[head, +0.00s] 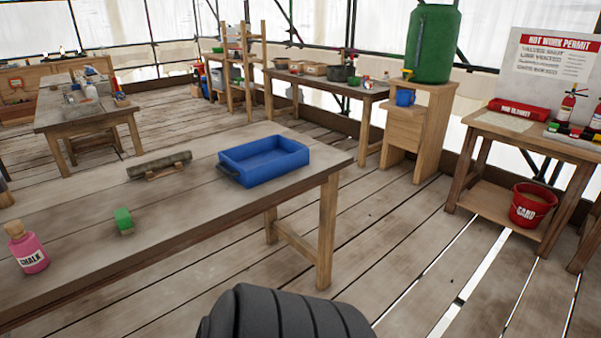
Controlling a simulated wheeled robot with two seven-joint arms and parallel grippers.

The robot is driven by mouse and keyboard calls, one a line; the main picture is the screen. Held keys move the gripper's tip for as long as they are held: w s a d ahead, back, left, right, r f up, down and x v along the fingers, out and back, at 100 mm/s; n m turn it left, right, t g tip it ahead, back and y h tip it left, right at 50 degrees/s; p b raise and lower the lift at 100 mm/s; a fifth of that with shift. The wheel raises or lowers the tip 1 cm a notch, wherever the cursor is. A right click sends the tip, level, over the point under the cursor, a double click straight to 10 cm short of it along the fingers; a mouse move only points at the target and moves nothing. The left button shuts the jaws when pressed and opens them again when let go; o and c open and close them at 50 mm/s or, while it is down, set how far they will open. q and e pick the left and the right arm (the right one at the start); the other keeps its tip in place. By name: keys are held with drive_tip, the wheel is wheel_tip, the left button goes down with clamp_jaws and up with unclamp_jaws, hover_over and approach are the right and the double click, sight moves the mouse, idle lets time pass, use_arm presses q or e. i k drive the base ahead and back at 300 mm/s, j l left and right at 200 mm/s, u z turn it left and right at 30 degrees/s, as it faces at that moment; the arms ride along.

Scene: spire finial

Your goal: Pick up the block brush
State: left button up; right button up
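A small green block with a pale lower edge (124,220) lies on the near wooden table (215,212), left of its middle. It may be the block brush, but it is too small to make out bristles. Behind it lies a long grey-brown bar with a light wooden piece at its front (160,165); I cannot tell what it is. Neither of my grippers is in view. A black ribbed part, probably my own arm, shows at the bottom edge.
A blue tray (262,165), seemingly empty, stands at the table's far right. A pink chalk bottle (29,250) stands at the left. A green water tank (433,45) on a wooden stand and a red sand bucket (532,204) are farther off. The floor right of the table is clear.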

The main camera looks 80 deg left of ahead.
sight(124, 223)
drive_tip(key=u, duration=3.95)
